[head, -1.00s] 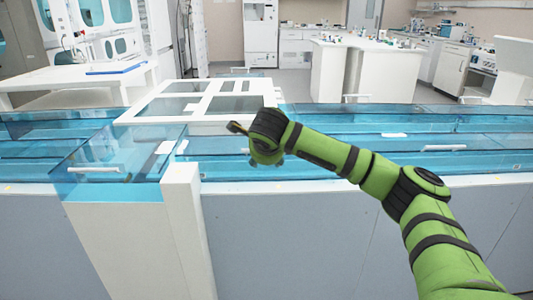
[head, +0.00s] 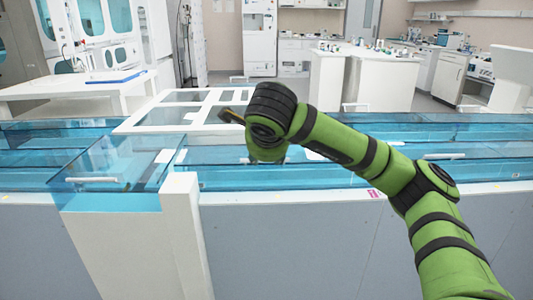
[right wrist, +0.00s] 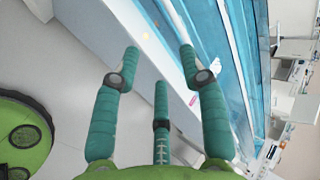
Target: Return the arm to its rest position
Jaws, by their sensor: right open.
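My right arm (head: 335,142) is green with black joint bands. It comes in from the lower right of the head view and reaches up and left in front of the blue track. Its fingers are mostly hidden behind the wrist in that view. In the right wrist view my right gripper (right wrist: 159,55) has its teal fingers spread apart, with nothing between them. The fingertips appear beside the white edge of the track bench. My left arm and gripper do not show.
The clear blue track (head: 470,160) runs across the view on a grey-fronted bench (head: 290,245). A white post (head: 182,235) stands at its front left, beside a clear blue box (head: 100,175). A white frame (head: 195,95) lies behind. Bare floor shows in the right wrist view.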

